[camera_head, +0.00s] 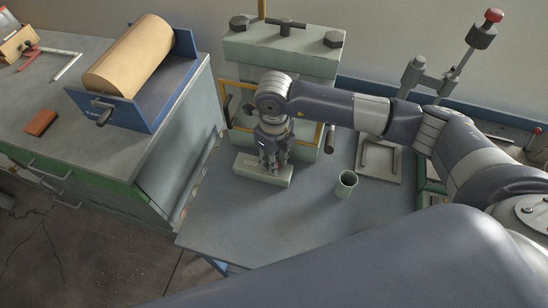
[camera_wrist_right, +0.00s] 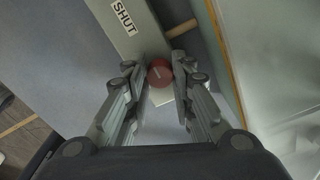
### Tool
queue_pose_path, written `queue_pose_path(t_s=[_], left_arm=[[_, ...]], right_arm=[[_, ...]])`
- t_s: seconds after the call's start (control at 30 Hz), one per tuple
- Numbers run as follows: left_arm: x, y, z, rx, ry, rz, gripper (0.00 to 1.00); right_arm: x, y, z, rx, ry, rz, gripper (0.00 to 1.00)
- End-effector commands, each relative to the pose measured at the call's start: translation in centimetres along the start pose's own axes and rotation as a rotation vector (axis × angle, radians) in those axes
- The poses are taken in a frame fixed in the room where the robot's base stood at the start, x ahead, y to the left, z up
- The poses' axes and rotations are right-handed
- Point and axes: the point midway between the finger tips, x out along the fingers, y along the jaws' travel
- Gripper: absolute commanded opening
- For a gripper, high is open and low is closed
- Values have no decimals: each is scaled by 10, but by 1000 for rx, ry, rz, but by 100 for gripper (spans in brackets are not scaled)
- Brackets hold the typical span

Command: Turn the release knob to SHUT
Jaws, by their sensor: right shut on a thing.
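The release knob (camera_wrist_right: 160,72) is a round red knob with a pale mark on its face, seen in the right wrist view. It sits on a pale grey-green block (camera_wrist_right: 133,38), whose white SHUT label (camera_wrist_right: 124,17) lies up and left of the knob. My right gripper (camera_wrist_right: 158,78) is shut on the knob, with a finger on either side. In the head view the right gripper (camera_head: 272,164) points down onto the block (camera_head: 250,173) and hides the knob. I cannot tell which way the mark points. My left gripper is not in view.
A pale green machine (camera_head: 280,45) with a yellow-framed guard (camera_head: 331,135) stands behind the block. A green cup (camera_head: 346,184) stands to its right. A paper roll in a blue holder (camera_head: 140,112) is on the left bench. The front of the bench (camera_head: 255,225) is clear.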

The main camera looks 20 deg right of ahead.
Motion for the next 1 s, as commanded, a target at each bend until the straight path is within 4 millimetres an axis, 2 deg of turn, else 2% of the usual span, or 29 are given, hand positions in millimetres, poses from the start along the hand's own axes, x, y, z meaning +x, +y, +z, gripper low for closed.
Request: queue_pose_path(t_s=[0.03, 0.1, 0.4, 0.53, 0.67, 1.0], left_arm=[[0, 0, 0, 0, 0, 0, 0], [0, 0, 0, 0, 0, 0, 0], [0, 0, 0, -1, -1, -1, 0], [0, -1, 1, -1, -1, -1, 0], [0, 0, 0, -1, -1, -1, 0], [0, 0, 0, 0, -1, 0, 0]], right_arm=[[0, -1, 0, 1, 0, -1, 29], [0, -1, 0, 1, 0, -1, 44], [0, 0, 0, 0, 0, 0, 44], [-8, 0, 1, -1, -2, -1, 44], [-28, -1, 1, -2, -5, -2, 44], [-98, -1, 1, -1, -4, -2, 44]])
